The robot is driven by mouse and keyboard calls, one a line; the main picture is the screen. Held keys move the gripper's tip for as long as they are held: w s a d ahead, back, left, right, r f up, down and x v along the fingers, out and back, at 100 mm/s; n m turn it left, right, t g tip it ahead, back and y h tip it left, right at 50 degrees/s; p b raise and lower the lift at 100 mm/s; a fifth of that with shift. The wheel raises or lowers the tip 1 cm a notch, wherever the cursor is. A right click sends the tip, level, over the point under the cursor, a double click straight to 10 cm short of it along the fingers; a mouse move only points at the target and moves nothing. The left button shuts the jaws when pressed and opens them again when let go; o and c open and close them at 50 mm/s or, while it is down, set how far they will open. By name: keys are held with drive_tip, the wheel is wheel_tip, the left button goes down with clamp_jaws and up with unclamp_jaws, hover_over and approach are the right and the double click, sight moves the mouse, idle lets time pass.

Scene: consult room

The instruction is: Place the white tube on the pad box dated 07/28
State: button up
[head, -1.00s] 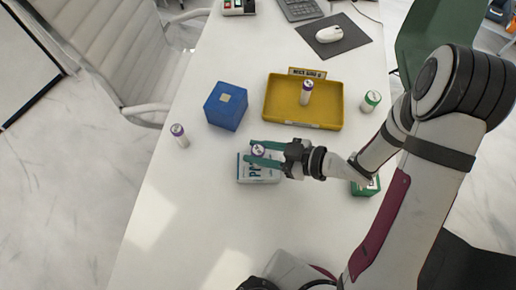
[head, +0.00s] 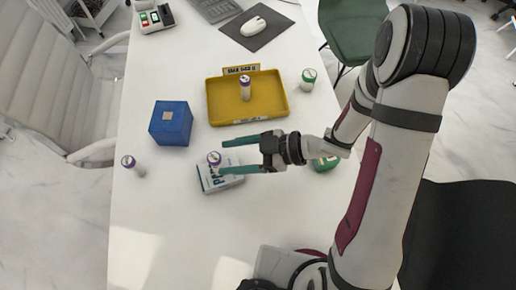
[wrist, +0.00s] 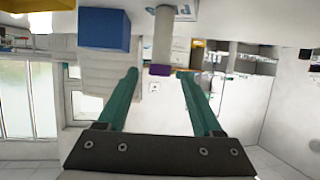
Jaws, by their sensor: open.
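The white tube with a purple cap (head: 214,158) stands upright on the white and blue pad box (head: 219,180). The box lies on the desk, with its date too small to read. My gripper (head: 221,156) is open. Its two green fingertips are level with the tube, one on each side, and the tube sits at the mouth of the jaws. In the wrist view, which is upside down, the tube (wrist: 162,38) shows beyond the open fingertips, with a gap to each finger. Part of the box (wrist: 182,17) shows behind it.
A blue box (head: 171,124) stands left of the gripper. A yellow tray (head: 272,113) behind holds another purple-capped tube (head: 245,88). Another tube (head: 133,166) stands near the left desk edge. The front desk is clear.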

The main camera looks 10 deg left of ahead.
drive_tip(key=v, duration=0.7)
drive_tip(key=w+d+r+m+t+h, duration=0.1)
drive_tip(key=w+d+m+t+h, duration=0.35)
drive_tip(key=w, duration=0.35)
drive_tip(key=w+d+r+m+t+h, duration=0.2)
drive_tip(key=w+d+m+t+h, duration=0.25)
drive_tip(key=w+t, duration=0.2)
drive_tip(key=d+r+m+h, duration=0.3)
drive_tip(key=d+m+h, duration=0.1)
drive_tip(key=d, duration=0.4)
drive_tip(key=s+d+r+m+g+h, duration=0.2)
drive_tip(key=s+d+m+g+h, duration=0.15)
drive_tip(key=s+m, duration=0.7)
drive_tip(key=s+a+m+g+y, duration=0.2)
drive_tip(key=s+a+g+y, duration=0.3)
drive_tip(key=s, duration=1)
drive_tip(key=a, duration=0.3)
drive_tip(key=shift+r, duration=0.4)
